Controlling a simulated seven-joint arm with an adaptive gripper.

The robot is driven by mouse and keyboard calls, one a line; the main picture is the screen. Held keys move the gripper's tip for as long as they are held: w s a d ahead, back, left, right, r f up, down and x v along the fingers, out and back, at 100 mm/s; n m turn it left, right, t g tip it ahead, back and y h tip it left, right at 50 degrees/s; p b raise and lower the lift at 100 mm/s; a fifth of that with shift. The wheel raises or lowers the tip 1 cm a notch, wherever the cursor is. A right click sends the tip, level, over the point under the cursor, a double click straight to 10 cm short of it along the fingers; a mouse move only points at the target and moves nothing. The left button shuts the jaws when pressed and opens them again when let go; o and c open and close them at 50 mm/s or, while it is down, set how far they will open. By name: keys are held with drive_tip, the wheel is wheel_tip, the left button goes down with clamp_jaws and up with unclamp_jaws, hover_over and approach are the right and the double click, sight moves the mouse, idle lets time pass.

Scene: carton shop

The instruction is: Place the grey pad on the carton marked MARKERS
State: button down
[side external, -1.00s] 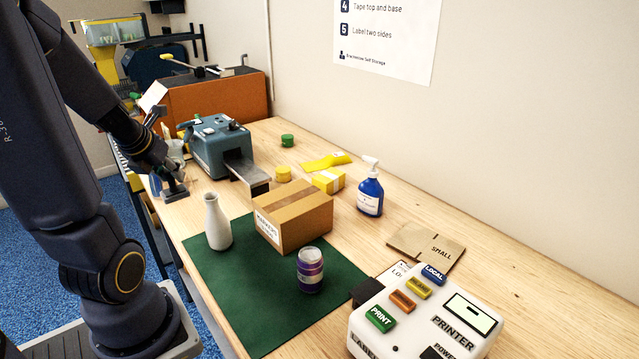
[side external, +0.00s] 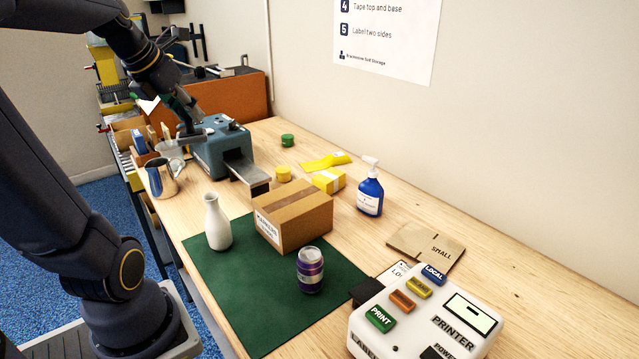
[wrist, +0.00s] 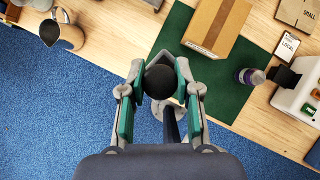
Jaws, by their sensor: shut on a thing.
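My gripper (side external: 188,112) is raised at the left back of the bench, in front of the blue-grey machine. It is shut on the grey pad (side external: 191,136), which hangs below the fingers. In the wrist view a dark round part of the pad (wrist: 160,82) shows between the fingers of my gripper (wrist: 160,75). The brown carton (side external: 295,215) stands closed on the green mat, with tape along its top and a white label whose small lettering looks like MARKERS. The carton (wrist: 216,25) also shows in the wrist view, to the right of my gripper. Its top is bare.
A white vase (side external: 217,222) stands left of the carton and a purple can (side external: 310,271) in front of it. A metal jug (side external: 161,179) is near the bench's left edge.

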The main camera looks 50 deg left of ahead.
drive_tip(key=w+d+m+t+h, duration=0.1)
drive_tip(key=w+d+m+h, duration=0.35)
drive_tip(key=d, duration=0.75)
drive_tip(key=m+y, duration=0.1)
drive_tip(key=y, duration=0.1)
hover_over(292, 199)
wheel_tip(292, 199, down, 15)
drive_tip(key=shift+w+f+h, duration=0.1)
drive_tip(key=shift+f+h, duration=0.15)
drive_tip(key=shift+f, duration=1.3)
drive_tip(key=c, duration=0.8)
unclamp_jaws()
drive_tip(key=shift+f, duration=0.15)
